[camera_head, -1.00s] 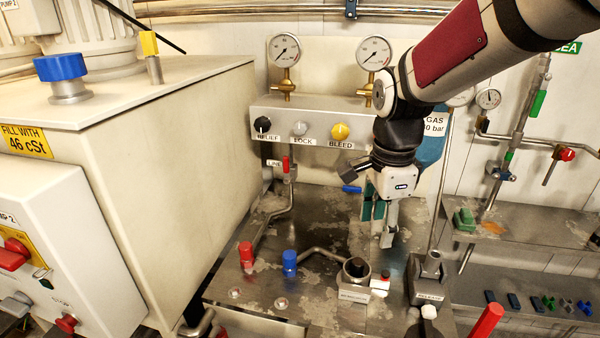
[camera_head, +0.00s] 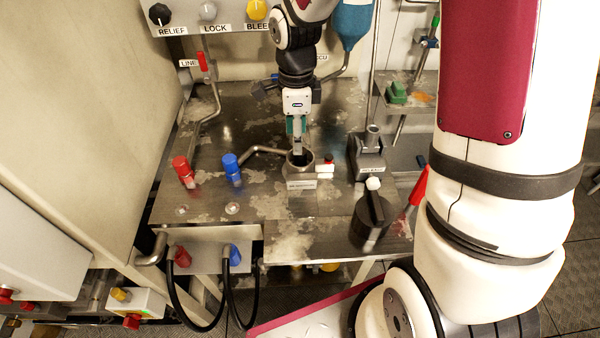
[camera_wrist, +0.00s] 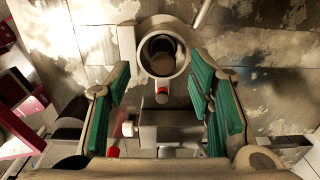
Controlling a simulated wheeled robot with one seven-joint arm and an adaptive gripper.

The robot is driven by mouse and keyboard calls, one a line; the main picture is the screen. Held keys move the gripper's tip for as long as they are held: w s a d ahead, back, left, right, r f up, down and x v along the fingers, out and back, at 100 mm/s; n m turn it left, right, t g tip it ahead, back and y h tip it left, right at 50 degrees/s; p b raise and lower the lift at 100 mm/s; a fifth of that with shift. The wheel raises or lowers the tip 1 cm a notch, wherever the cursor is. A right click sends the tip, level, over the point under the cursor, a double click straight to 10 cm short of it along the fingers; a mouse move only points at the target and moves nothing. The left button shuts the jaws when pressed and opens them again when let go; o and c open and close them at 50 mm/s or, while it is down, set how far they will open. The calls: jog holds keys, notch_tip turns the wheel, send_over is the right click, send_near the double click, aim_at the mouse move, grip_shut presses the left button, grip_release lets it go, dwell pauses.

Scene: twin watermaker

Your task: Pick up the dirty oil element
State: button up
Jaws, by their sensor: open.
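A round metal housing (camera_head: 301,166) with an open top stands on the steel bench, a small label on its front. In the wrist view the housing (camera_wrist: 145,58) shows from above, with a dark, brownish round thing inside (camera_wrist: 161,52); this may be the dirty oil element, but I cannot be sure. My gripper (camera_head: 297,143) hangs pointing down just above or behind the housing mouth. Its green-padded fingers (camera_wrist: 158,85) are apart and nothing is between them. In the wrist view the housing lies near and beyond the fingertips, roughly centred between them.
A small white and red part (camera_head: 325,167) sits right of the housing. A grey block with a socket (camera_head: 368,158) and a black round part with a white knob (camera_head: 372,214) stand further right. Red (camera_head: 183,172) and blue (camera_head: 232,168) fittings stand left, with a bent pipe near the housing.

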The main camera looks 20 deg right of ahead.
jog(key=f, duration=0.5)
jog(key=shift+w+d+f, duration=0.1)
jog(key=shift+w+d, duration=0.05)
jog(key=shift+d, duration=0.15)
grip_shut()
